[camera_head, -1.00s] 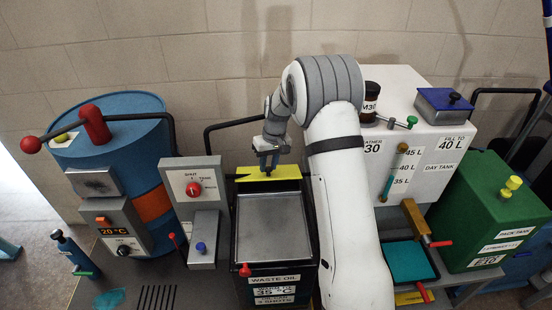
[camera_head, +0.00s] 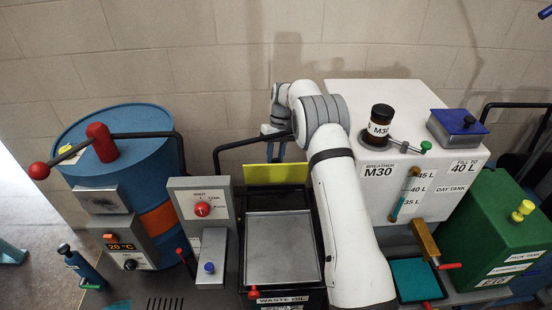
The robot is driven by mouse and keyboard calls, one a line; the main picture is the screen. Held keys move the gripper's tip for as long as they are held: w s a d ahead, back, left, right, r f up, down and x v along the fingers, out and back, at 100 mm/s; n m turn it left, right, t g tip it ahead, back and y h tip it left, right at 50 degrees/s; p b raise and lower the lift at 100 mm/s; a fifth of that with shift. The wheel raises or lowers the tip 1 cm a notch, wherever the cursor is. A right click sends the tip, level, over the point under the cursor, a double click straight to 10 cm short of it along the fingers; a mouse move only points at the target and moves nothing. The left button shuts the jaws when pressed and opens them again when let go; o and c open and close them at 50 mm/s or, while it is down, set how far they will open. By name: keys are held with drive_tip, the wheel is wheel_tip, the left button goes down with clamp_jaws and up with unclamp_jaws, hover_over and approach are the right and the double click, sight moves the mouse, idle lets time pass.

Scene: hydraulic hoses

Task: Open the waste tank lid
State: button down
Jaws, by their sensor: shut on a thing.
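The waste tank (camera_head: 285,299) is a black box with a "WASTE OIL" label, below the middle of the picture. Its yellow lid (camera_head: 262,177) stands raised at the back edge, its broad face toward me. A grey metal tray (camera_head: 281,250) fills the tank's top in front of the lid. My gripper (camera_head: 275,148) is at the lid's upper edge, small and partly hidden, and appears shut on the lid. My white arm reaches over the tank's right side.
A control box with a red knob (camera_head: 202,209) stands left of the tank, beside a blue drum (camera_head: 150,190). The white day tank (camera_head: 440,165) is close on my arm's right, with a brown breather jar (camera_head: 379,125). A black pipe rail (camera_head: 226,146) runs behind the lid.

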drive_tip(key=w, duration=0.1)
drive_tip(key=f, duration=0.1)
drive_tip(key=w+f, duration=0.1)
drive_tip(key=shift+w+d, duration=0.25)
drive_tip(key=shift+w, duration=0.05)
idle(0.4)
drive_tip(key=c, duration=1.2)
unclamp_jaws()
drive_tip(key=shift+w+d, duration=0.1)
drive_tip(key=shift+w, duration=0.05)
drive_tip(key=shift+o, duration=0.3)
drive_tip(key=shift+r, duration=0.2)
drive_tip(key=v, duration=0.7)
drive_tip(key=shift+r+b, duration=0.3)
drive_tip(key=shift+b, duration=0.05)
drive_tip(key=shift+w, duration=0.1)
